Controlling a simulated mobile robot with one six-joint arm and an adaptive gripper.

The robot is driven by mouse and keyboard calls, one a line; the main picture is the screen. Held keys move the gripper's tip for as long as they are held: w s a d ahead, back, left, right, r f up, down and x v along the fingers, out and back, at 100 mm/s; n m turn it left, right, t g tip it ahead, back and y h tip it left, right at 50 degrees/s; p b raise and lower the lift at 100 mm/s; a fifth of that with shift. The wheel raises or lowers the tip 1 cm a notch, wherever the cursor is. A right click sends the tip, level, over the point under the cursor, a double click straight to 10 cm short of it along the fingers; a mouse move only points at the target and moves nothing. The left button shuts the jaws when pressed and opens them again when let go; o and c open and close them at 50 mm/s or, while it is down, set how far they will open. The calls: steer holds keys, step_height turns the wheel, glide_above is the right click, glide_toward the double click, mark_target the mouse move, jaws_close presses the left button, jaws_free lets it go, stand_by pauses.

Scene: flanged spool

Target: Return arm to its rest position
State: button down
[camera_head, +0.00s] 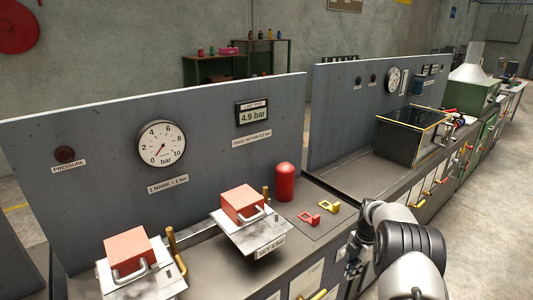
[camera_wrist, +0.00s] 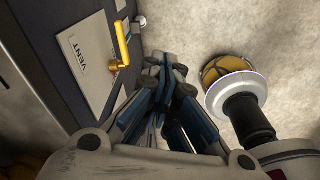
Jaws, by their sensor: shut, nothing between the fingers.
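My gripper (camera_wrist: 160,100) fills the middle of the wrist view, its blue-grey fingers drawn together with nothing between them. In the head view my grey and black arm is at the lower right, in front of the bench, and the gripper end (camera_head: 354,268) hangs beside the bench's front edge. The fingertips are hard to make out there. In the wrist view the gripper is beside a bench panel with a yellow handle (camera_wrist: 121,41) and a label reading VENT (camera_wrist: 80,58). They look apart.
Two red blocks with metal handles (camera_head: 127,248) (camera_head: 243,203) sit on metal plates on the bench. A red cylinder (camera_head: 285,182), a red clip (camera_head: 309,219) and a yellow clip (camera_head: 329,207) stand nearby. A gauge panel (camera_head: 90,190) rises behind. The floor (camera_head: 480,225) at right is clear.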

steer(key=s+a+r+m+t, duration=0.1)
steer(key=s+a+r+m, duration=0.15)
steer(key=r, duration=0.65)
steer(key=s+a+r+m, duration=0.1)
steer(key=a+r+m, duration=0.15)
steer(key=r, duration=0.55)
steer(key=s+a+r+m+t+h, duration=0.1)
steer(key=s+a+r+m, duration=0.15)
steer(key=s+r, duration=0.3)
steer(key=s+a+r+m+t, duration=0.1)
steer(key=s+a+r+m, duration=0.1)
steer(key=s+r+m, duration=0.4)
steer(key=s+a+r+m+t, duration=0.1)
steer(key=s+m, duration=0.3)
steer(key=s, duration=0.8)
steer(key=s+a+r+m+t, duration=0.1)
steer(key=s+a+m, duration=0.3)
steer(key=s, duration=0.8)
steer(key=shift+a+r+m, duration=0.2)
steer(key=shift+a+m, duration=0.1)
steer(key=shift+m, duration=0.05)
